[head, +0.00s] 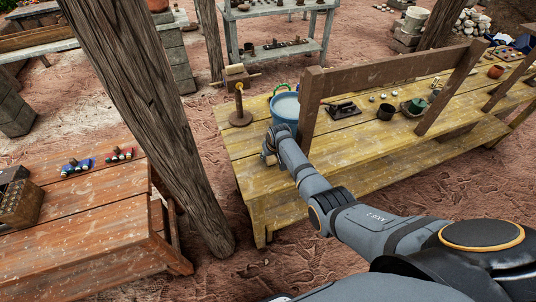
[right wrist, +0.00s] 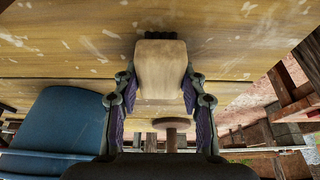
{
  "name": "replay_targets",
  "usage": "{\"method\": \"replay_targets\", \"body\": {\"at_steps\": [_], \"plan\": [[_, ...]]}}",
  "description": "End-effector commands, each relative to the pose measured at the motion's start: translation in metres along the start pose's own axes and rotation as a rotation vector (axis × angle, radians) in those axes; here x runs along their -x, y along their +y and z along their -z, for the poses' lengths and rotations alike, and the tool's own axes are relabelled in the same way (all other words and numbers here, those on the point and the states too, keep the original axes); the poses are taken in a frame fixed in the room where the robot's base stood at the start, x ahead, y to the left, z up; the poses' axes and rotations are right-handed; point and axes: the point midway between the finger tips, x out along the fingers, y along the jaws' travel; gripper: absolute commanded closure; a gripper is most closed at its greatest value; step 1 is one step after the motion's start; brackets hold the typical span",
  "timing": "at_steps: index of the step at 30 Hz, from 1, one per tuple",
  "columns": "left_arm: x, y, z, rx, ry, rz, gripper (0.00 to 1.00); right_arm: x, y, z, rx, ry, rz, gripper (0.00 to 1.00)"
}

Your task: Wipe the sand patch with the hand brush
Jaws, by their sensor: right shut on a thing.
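My right gripper (head: 268,152) is at the near left end of the yellow wooden table, in front of the blue bucket. In the right wrist view its two fingers (right wrist: 160,85) are shut on the hand brush (right wrist: 160,68), a pale wooden block with dark bristles at its far end. The bristles are close to the table planks; I cannot tell whether they touch. In the head view the brush is mostly hidden by the gripper and arm. I cannot make out a distinct sand patch; the planks show only pale flecks. My left gripper is not in view.
The blue bucket (head: 284,108) stands close behind my right gripper and shows in the right wrist view (right wrist: 58,120). A wooden stand (head: 240,117) is to its left. A wooden post (head: 308,110) rises right of the bucket. A thick trunk (head: 150,110) stands left of the table.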

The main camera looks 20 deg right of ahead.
Motion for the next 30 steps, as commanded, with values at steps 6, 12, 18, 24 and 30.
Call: {"method": "replay_targets", "body": {"at_steps": [6, 12, 18, 24, 30], "plan": [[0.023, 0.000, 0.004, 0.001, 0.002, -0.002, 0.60, 0.031, 0.002, 0.013, -0.001, -0.002, -0.001, 0.88], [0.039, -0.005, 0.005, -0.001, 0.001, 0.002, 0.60, 0.047, 0.003, 0.022, -0.003, -0.001, -0.001, 0.88], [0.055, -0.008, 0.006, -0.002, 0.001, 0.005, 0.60, 0.064, 0.005, 0.031, -0.004, 0.000, -0.001, 0.88], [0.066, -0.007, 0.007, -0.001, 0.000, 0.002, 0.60, 0.075, 0.006, 0.037, -0.005, 0.000, -0.001, 0.88], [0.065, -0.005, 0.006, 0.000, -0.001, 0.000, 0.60, 0.074, 0.006, 0.037, -0.005, 0.000, -0.001, 0.88]]}}
